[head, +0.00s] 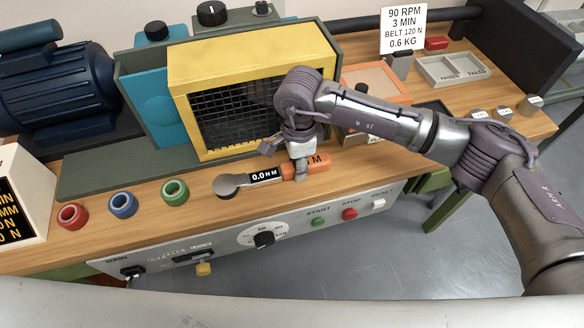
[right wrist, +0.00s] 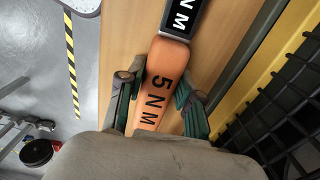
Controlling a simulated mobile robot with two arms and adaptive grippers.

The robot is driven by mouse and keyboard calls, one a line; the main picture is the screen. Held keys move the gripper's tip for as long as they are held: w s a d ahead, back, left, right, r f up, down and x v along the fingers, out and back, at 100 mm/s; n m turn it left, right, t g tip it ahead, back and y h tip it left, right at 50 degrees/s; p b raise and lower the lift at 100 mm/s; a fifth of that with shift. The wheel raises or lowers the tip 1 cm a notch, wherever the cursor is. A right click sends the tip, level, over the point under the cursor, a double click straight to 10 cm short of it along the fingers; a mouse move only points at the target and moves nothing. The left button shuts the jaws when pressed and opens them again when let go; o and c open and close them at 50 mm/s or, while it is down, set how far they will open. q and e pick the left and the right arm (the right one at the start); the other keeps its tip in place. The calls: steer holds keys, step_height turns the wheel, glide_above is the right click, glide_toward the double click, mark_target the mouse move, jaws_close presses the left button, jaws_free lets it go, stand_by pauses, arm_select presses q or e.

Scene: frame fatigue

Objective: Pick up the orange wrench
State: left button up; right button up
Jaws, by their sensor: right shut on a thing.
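The orange wrench (head: 318,164) is at the front of the wooden bench, below the yellow-framed cage. Its orange handle carries "5 N M", its black section reads "0.0 N M", and its round grey head (head: 228,184) points left. My right gripper (head: 300,173) comes down from above and is shut on the orange handle. In the right wrist view, the fingers of my right gripper (right wrist: 157,98) sit on both sides of the handle (right wrist: 164,70). I cannot tell whether the wrench touches the bench. My left gripper is not in view.
A yellow-framed mesh cage (head: 247,55) stands right behind the wrench. Red (head: 72,215), blue (head: 123,204) and green (head: 174,191) rings lie to the left on the bench. A control panel (head: 285,232) runs along the bench front. A grey tray (head: 450,72) sits at the back right.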

jaws_close()
steer(key=shift+r, duration=0.15)
steer(key=shift+r+b, duration=0.3)
steer(key=shift+r, duration=0.35)
step_height(320, 180, up, 3)
steer(key=shift+d+f+b, duration=0.1)
steer(key=shift+b, duration=0.35)
steer(key=s+d+r+b, duration=0.1)
steer(key=s+d+r, duration=0.1)
steer(key=d, duration=0.3)
steer(key=s+d+r+b, duration=0.1)
steer(key=s+d+r, duration=0.2)
steer(key=d+r, duration=0.1)
steer(key=shift+d+r, duration=0.35)
steer(key=shift+d, duration=0.35)
steer(key=shift+o, duration=1.9)
jaws_free()
jaws_close()
